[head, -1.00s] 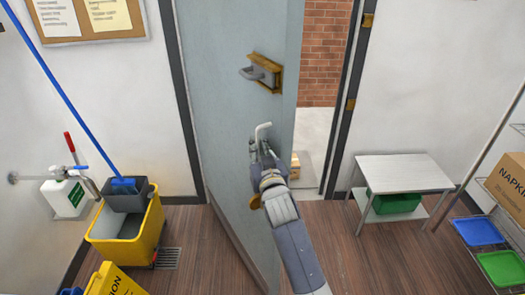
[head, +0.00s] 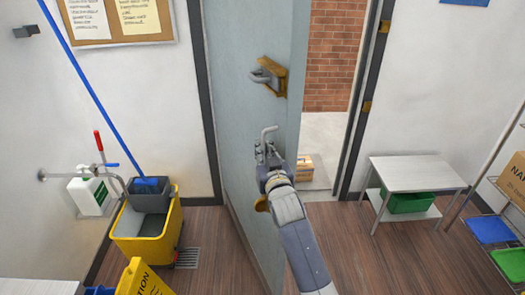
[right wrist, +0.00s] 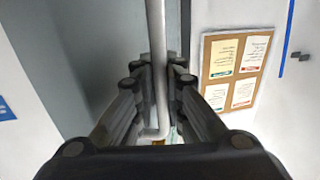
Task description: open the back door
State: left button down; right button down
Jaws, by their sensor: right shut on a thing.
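The grey-blue back door (head: 235,110) stands ajar in its dark frame, with a gap along its right edge. A silver bent handle (head: 268,131) is on the door's face, below a grey lever on a brass plate (head: 270,77). My right gripper (head: 266,152) is at the silver handle, its fingers closed around it. In the right wrist view, the handle bar (right wrist: 158,70) runs upright between the fingers of the right gripper (right wrist: 155,85). The left gripper is not in view.
A yellow mop bucket (head: 150,235) and a yellow caution sign (head: 142,280) stand left of the door. A small metal table (head: 415,172) with a green bin stands right. Past the gap are a brick wall (head: 330,65) and a wooden crate (head: 306,167).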

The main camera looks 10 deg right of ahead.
jog(key=shift+d+f, duration=0.1)
jog(key=shift+f, duration=0.35)
jog(key=c, duration=1.9)
grip_release()
jog(key=shift+s, duration=0.1)
jog(key=shift+c, duration=0.2)
jog(key=shift+s+r, duration=0.15)
jog(key=shift+r, duration=0.15)
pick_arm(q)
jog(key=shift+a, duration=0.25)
pick_arm(e)
jog(key=s, duration=1.2)
jog(key=shift+d, duration=0.3)
